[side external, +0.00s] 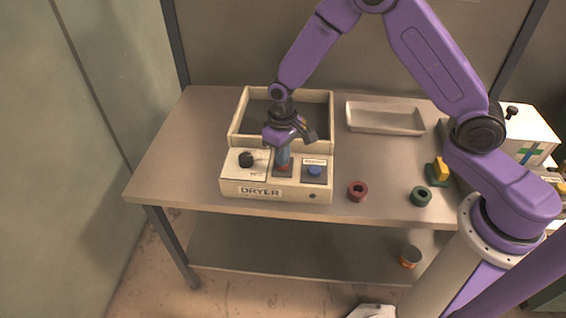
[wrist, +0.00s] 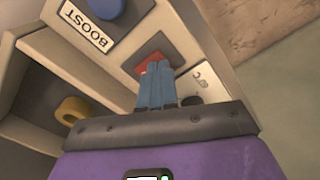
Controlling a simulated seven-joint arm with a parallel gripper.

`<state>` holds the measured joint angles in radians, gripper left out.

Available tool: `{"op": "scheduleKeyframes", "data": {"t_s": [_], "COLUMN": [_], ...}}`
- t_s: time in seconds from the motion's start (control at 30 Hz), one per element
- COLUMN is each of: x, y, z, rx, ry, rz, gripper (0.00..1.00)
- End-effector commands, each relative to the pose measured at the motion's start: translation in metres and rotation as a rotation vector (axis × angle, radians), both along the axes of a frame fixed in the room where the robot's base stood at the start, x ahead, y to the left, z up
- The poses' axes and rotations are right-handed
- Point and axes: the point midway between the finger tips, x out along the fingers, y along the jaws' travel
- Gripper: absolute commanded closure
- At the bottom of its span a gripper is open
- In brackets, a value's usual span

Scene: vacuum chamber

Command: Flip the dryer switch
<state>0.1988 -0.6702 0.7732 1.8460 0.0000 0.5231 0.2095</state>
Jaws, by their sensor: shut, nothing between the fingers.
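The dryer (side external: 306,194) is a cream box with a DRYER label at the front of the table. In the middle of its top, a dark panel bears a red switch (wrist: 149,62), largely covered by my fingers. My gripper (side external: 283,167) points down with its blue fingers together and empty, its tips at the switch. In the wrist view the fingertips (wrist: 159,68) overlap the red part; I cannot tell whether they touch it. The switch's tilt is hidden. A black knob (side external: 246,159) sits left of the switch and a blue button (side external: 314,171) right of it.
An open cream bin (side external: 240,117) stands behind the panel, with a yellow ring (wrist: 71,110) inside. A grey tray (side external: 385,130) lies to its right. A red ring (side external: 357,191) and a green ring (side external: 420,196) lie on the table. The table's left side is clear.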

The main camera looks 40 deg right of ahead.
Motion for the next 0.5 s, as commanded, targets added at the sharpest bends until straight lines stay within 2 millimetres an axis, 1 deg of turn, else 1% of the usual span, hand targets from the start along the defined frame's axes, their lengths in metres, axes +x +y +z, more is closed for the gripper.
{"op": "scheduleKeyframes", "data": {"t_s": [0.5], "x": [0.0004], "y": [0.0002], "z": [-0.0066], "rx": [0.0], "ry": [-0.001], "rz": [0.0], "gripper": [1.0]}}
